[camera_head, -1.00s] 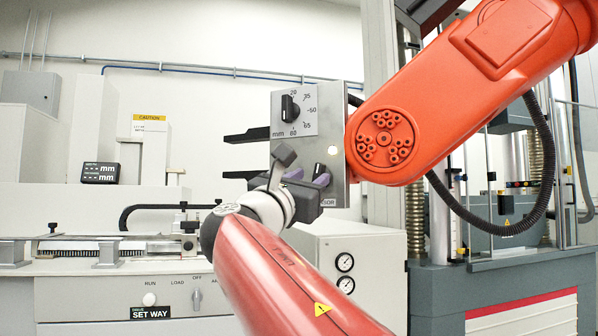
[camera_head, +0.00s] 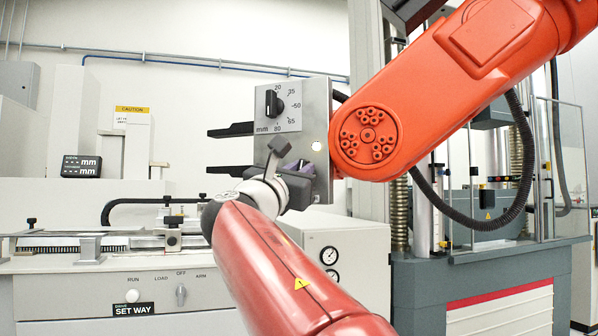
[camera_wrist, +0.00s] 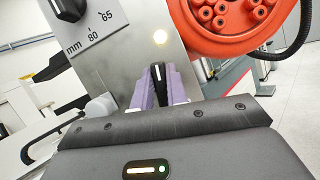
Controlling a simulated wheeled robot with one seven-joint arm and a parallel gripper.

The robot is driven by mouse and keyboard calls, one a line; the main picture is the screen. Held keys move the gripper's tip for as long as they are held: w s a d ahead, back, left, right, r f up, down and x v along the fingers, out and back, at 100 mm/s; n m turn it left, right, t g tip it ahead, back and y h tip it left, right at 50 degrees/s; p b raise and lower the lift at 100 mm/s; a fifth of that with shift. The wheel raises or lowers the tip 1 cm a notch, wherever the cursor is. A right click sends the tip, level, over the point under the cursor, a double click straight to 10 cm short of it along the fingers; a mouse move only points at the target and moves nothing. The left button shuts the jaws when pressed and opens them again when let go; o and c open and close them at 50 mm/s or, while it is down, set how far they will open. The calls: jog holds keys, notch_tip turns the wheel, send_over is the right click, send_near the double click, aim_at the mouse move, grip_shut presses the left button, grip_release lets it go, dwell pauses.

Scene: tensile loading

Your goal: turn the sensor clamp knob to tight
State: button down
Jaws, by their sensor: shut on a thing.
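The sensor clamp knob (camera_wrist: 158,78) is black with a white line, low on a grey metal panel (camera_wrist: 125,55). In the wrist view the line points nearly straight up. My gripper (camera_wrist: 161,88) has its purple fingertips on both sides of this knob and is shut on it. In the head view my gripper (camera_head: 298,168) is at the panel's lower part and largely hides the knob and its label. A second black knob (camera_head: 272,103) sits higher on the panel, on a scale marked in mm; the wrist view shows part of it and the numbers 80 and 65.
A large orange jointed arm (camera_head: 440,85) adjoins the panel's right side. Two black prongs (camera_head: 232,130) stick out from the panel's left. A bench machine (camera_head: 90,285) with a rail stands at left. A loading frame (camera_head: 500,250) stands at right.

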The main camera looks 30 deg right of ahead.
jog(key=shift+m, duration=0.5)
jog(key=shift+s+d+f+m+g+y+p, duration=0.15)
jog(key=shift+m+g+y, duration=0.8)
jog(key=shift+m, duration=2.75)
jog(key=shift+w+a+f+m+g+y+p, duration=0.1)
jog(key=shift+m+g+y+p, duration=0.25)
jog(key=shift+m+g, duration=2.25)
jog(key=shift+s+d+f+m+g+y+p, duration=0.15)
jog(key=shift+m+y, duration=0.55)
jog(key=shift+m, duration=4.1)
jog(key=shift+a, duration=0.1)
jog(key=c, duration=1.4)
grip_release()
